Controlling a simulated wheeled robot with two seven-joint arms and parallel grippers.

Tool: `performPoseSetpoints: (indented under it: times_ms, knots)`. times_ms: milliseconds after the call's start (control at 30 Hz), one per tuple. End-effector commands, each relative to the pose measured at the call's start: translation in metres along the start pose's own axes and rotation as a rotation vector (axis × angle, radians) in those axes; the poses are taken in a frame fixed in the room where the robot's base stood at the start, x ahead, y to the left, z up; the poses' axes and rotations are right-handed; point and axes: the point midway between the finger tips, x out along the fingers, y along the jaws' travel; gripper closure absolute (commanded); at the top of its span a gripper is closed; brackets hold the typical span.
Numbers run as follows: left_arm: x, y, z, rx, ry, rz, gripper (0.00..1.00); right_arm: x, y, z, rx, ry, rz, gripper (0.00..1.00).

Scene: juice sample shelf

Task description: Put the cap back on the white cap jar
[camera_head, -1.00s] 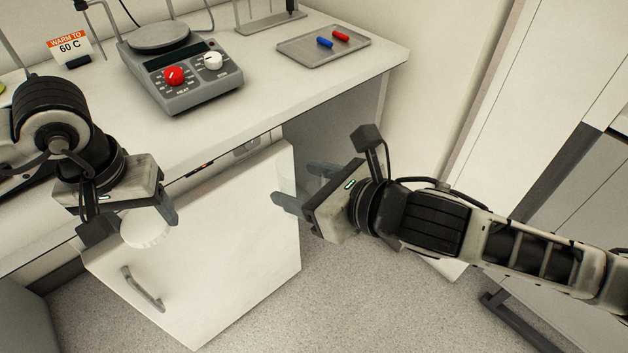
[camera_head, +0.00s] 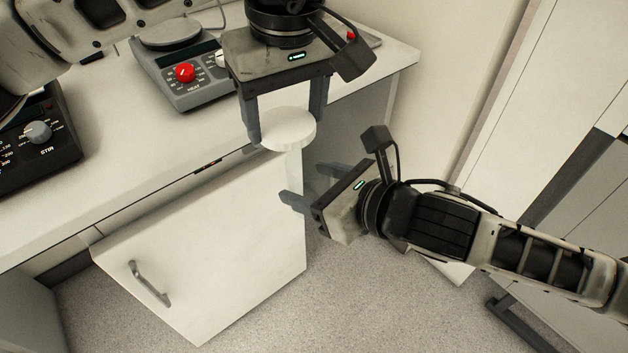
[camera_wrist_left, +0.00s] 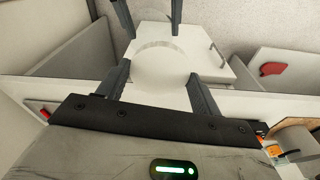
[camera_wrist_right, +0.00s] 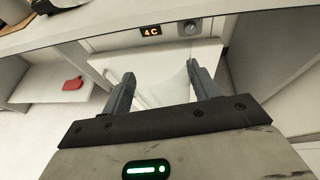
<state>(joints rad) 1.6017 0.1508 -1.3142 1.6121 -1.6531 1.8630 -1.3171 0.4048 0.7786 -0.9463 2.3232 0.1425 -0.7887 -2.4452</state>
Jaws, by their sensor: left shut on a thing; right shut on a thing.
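The white round cap (camera_head: 290,126) is held flat between the fingers of my left gripper (camera_head: 285,134). It also shows as a pale disc in the left wrist view (camera_wrist_left: 160,70). My right gripper (camera_head: 300,182) is lower, just below the cap in the head view, with its fingers pointing left. In the right wrist view a faint, see-through pale shape, seemingly the jar (camera_wrist_right: 170,88), sits between its fingers. The jar's outline and mouth are hard to make out against the white background. I cannot tell the gap between cap and jar.
A hot plate with a red knob (camera_head: 185,73) and a stirrer (camera_head: 38,135) stand on the white counter (camera_head: 120,140). An open cabinet door (camera_head: 210,250) hangs below the counter front, near both grippers. The floor (camera_head: 390,310) at the front is clear.

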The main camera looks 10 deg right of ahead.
Motion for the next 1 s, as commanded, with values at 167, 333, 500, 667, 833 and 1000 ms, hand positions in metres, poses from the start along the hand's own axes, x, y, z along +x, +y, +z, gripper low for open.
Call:
performPoseSetpoints:
  times_ms: [167,333,500,667,833,1000]
  knots:
    - [-0.018,0.019,0.016,-0.048,0.0,-0.006,0.59,0.0,0.0,0.0,0.0,-0.001,0.0,0.81]
    - [-0.021,0.022,0.019,-0.064,-0.001,-0.008,0.59,0.0,0.0,0.0,0.0,-0.001,0.0,0.81]
    - [-0.021,0.022,0.019,-0.063,-0.001,-0.007,0.59,0.0,0.0,0.0,0.0,-0.001,0.0,0.81]
    - [-0.019,0.022,0.019,-0.062,-0.002,-0.007,0.59,0.0,0.0,0.0,0.0,-0.001,0.0,0.81]
    - [-0.01,0.021,0.02,-0.061,-0.003,-0.008,0.59,0.0,0.0,0.0,0.0,-0.001,0.0,0.81]
    - [0.007,0.021,0.022,-0.061,-0.003,-0.008,0.59,0.0,0.0,0.0,0.0,-0.001,0.0,0.81]
